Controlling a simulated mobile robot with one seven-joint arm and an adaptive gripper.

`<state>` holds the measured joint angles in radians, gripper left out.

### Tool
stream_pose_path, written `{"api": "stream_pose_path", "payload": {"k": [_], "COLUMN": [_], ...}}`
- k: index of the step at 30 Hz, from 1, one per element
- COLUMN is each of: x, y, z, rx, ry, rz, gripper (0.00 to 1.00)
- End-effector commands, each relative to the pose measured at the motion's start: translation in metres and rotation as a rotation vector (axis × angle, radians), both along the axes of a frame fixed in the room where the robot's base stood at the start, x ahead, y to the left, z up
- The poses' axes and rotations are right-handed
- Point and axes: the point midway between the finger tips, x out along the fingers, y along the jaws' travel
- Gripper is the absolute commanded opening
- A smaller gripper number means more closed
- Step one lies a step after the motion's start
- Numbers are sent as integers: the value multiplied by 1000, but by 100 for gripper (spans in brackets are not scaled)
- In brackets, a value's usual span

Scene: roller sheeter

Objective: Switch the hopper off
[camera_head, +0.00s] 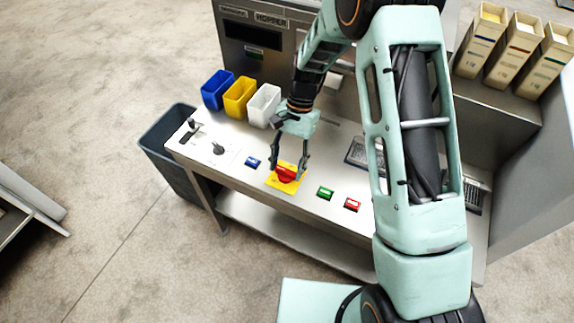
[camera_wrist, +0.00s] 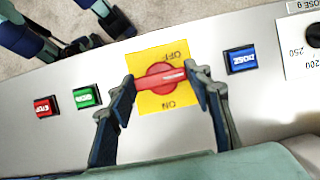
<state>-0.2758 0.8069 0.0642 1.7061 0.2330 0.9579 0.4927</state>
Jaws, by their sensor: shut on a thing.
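The red rotary switch (camera_head: 286,174) sits on a yellow plate (camera_head: 271,181) on the steel panel, under the HOPPER sign (camera_head: 271,20). In the wrist view the red switch handle (camera_wrist: 160,78) lies nearly level across the plate. The plate (camera_wrist: 150,104) reads OFF at its upper edge and ON at its lower edge, both upside down there. My gripper (camera_head: 287,172) reaches down over the switch. In the wrist view my gripper (camera_wrist: 161,79) has one finger at each end of the handle and is shut on it.
A blue DOSE button (camera_head: 252,162) is left of the plate; a green button (camera_head: 325,193) and a red STOP button (camera_head: 352,204) are right. Blue (camera_head: 217,89), yellow (camera_head: 240,96) and white (camera_head: 264,105) bins stand behind. A dark bin (camera_head: 170,150) stands at the panel's left end.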

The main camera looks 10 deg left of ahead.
Motion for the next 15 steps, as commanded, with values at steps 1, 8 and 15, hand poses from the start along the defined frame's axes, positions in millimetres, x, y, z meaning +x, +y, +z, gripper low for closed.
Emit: {"api": "stream_pose_path", "payload": {"k": [1, 8, 15], "x": [0, 0, 0], "y": [0, 0, 0], "z": [0, 0, 0], "rx": [0, 1, 1], "ry": [0, 0, 0], "rz": [9, 15, 15], "gripper": [22, 22, 53]}}
